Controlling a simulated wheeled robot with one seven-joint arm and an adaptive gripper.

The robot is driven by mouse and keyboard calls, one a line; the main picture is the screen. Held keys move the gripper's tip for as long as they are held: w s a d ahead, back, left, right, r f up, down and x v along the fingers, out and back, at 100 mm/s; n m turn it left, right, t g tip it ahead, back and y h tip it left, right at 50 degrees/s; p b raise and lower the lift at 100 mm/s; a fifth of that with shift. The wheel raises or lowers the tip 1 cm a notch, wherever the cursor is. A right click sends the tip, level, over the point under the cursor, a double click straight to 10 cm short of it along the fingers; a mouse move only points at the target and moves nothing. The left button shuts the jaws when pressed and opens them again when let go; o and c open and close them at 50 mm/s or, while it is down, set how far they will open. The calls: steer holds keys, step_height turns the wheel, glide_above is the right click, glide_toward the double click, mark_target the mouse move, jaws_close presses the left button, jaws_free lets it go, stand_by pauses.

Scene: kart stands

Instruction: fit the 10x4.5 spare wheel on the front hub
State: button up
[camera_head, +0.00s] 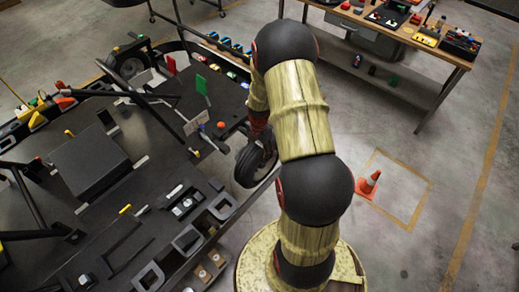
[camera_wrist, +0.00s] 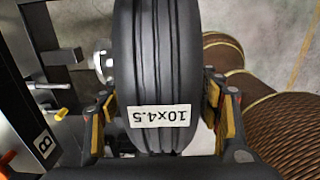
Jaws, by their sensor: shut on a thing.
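The black grooved spare wheel (camera_wrist: 155,60) fills the middle of the wrist view, with a white label reading 10x4.5 upside down. My gripper (camera_wrist: 160,118) is shut on it, fingers on both sides of the tyre. In the head view the wheel (camera_head: 249,166) hangs upright below my arm, beside the right edge of the black kart stand (camera_head: 140,230). A silvery round hub part (camera_wrist: 103,62) shows just left of the wheel in the wrist view. I cannot tell whether the wheel touches it.
Another black wheel (camera_head: 127,65) sits at the stand's far side. Small coloured parts and trays line the stand's edges. A workbench (camera_head: 400,35) stands back right, and an orange cone (camera_head: 369,184) on open floor.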

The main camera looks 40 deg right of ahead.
steer(key=shift+f+b, duration=1.1)
steer(key=shift+f, duration=1.1)
steer(key=w, duration=0.2)
steer(key=w+b, duration=0.1)
steer(key=w, duration=0.1)
steer(key=shift+w+a+r, duration=0.1)
steer(key=shift+a+r, duration=0.05)
steer(key=shift+w+a+b, duration=0.2)
steer(key=shift+w+b, duration=0.6)
steer(key=shift+w, duration=1.4)
stand_by(2.0)
steer(key=o, duration=2)
